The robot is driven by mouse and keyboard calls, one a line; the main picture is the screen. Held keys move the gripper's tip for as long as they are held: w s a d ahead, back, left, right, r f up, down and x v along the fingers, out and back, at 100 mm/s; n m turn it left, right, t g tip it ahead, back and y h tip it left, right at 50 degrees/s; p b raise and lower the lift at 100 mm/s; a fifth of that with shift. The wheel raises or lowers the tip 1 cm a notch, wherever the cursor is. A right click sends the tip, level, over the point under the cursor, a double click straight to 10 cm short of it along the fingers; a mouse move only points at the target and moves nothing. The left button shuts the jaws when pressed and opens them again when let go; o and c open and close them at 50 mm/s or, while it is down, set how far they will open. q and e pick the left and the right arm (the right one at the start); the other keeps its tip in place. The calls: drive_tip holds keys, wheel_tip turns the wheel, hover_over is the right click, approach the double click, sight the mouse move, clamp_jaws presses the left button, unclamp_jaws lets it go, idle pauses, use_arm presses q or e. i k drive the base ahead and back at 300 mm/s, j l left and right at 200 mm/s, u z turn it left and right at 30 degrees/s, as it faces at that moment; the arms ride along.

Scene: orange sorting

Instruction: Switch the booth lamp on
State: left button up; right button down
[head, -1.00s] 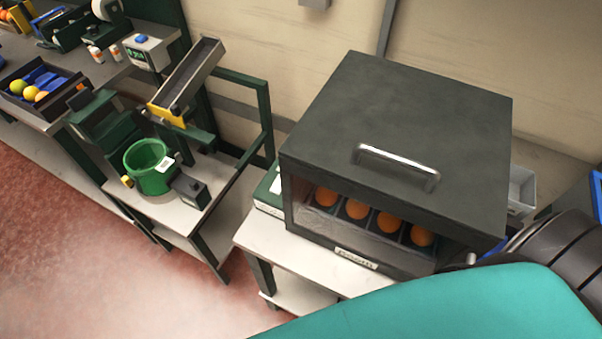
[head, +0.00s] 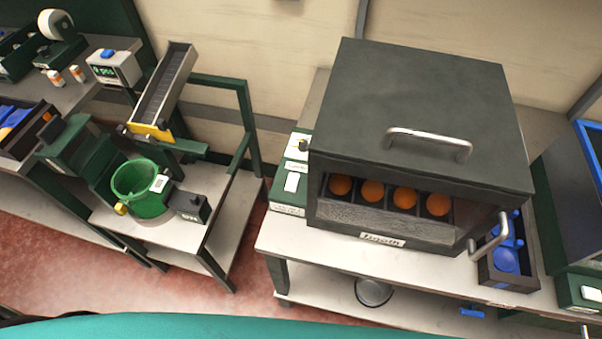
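The booth (head: 420,90) is a dark grey box on a white table, with a metal handle on its sloping lid. Several oranges (head: 372,191) sit in a row of compartments inside its front opening. The inside looks dim, with no clear lamp glow. A green control box (head: 287,208) stands against the booth's left side. It carries a white rocker switch (head: 291,182) and, behind it, a small dark knob (head: 303,145) on a pale panel. I cannot tell which way the switch is set. Neither of my grippers is in view.
A stand with a green bucket (head: 152,203) and a tilted chute (head: 165,85) is at the left. A dark tray with blue items (head: 507,260) sits right of the booth. A round dark dish (head: 373,292) lies on the lower shelf. A gap separates the two tables.

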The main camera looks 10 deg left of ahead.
sight(292, 183)
drive_tip(key=j+z, duration=0.1)
drive_tip(key=j, duration=0.3)
drive_tip(key=k+j+z, duration=0.1)
drive_tip(key=j, duration=0.3)
drive_tip(key=k+j, duration=0.1)
drive_tip(key=j, duration=0.35)
drive_tip(key=k+j+z, duration=0.15)
drive_tip(key=j, duration=0.25)
drive_tip(key=i, duration=0.05)
